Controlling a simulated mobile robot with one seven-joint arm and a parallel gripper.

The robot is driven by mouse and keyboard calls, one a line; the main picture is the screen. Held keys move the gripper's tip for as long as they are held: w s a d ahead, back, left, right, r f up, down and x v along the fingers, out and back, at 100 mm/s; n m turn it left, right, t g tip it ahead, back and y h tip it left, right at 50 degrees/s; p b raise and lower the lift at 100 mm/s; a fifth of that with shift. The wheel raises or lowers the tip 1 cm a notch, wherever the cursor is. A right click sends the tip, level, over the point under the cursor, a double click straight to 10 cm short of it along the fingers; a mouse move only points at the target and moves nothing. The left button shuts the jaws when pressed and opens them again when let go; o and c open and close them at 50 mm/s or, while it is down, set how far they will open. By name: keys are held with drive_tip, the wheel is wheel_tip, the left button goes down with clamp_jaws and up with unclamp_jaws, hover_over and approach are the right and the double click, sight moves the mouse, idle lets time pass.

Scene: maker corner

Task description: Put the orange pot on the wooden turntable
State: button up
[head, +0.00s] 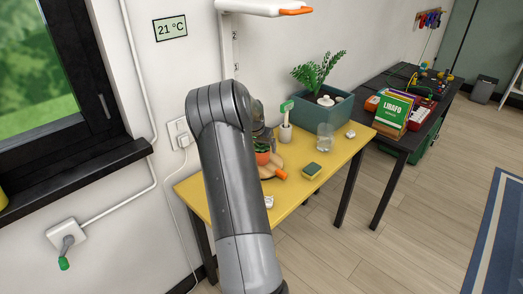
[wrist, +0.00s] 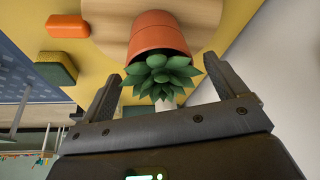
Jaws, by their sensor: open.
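The orange pot (wrist: 160,38) holds a green succulent (wrist: 160,75) and shows in the head view (head: 262,158), partly behind my arm. The round wooden turntable (wrist: 108,14) lies on the yellow table; it also shows in the head view (head: 267,170). The pot overlaps the turntable in both views; I cannot tell whether its base rests on it. My gripper (wrist: 160,78) is open, with one finger on each side of the succulent and gaps visible beside the leaves. In the head view its fingers are mostly hidden by my arm.
An orange block (wrist: 68,26) and a green-yellow sponge (head: 312,170) lie near the turntable. A white holder with a green-headed brush (head: 286,124), a clear jar (head: 325,137) and a teal planter (head: 330,107) stand farther back on the yellow table (head: 328,183). A wall runs along the left.

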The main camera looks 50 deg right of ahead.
drive_tip(key=v, duration=0.8)
drive_tip(key=shift+a+r, duration=0.15)
drive_tip(key=shift+r, duration=0.2)
drive_tip(key=s+a+r+n+t+y, duration=0.15)
drive_tip(key=a+r, duration=0.25)
drive_tip(key=a, duration=0.5)
drive_tip(key=s+a+r+n+y, duration=0.1)
drive_tip(key=s+a+r+n, duration=0.15)
drive_tip(key=a+r, duration=0.45)
drive_tip(key=s+a+r+n+t+y, duration=0.1)
drive_tip(key=s+a+r+n, duration=0.15)
drive_tip(key=a, duration=0.85)
drive_tip(key=s+a+f+n+t, duration=0.1)
drive_tip(key=s+a+n, duration=0.6)
drive_tip(key=s+a, duration=1.2)
drive_tip(key=shift+s+a+f+y, duration=0.15)
drive_tip(key=shift+s+f+y, duration=0.05)
drive_tip(key=shift+s+y, duration=0.15)
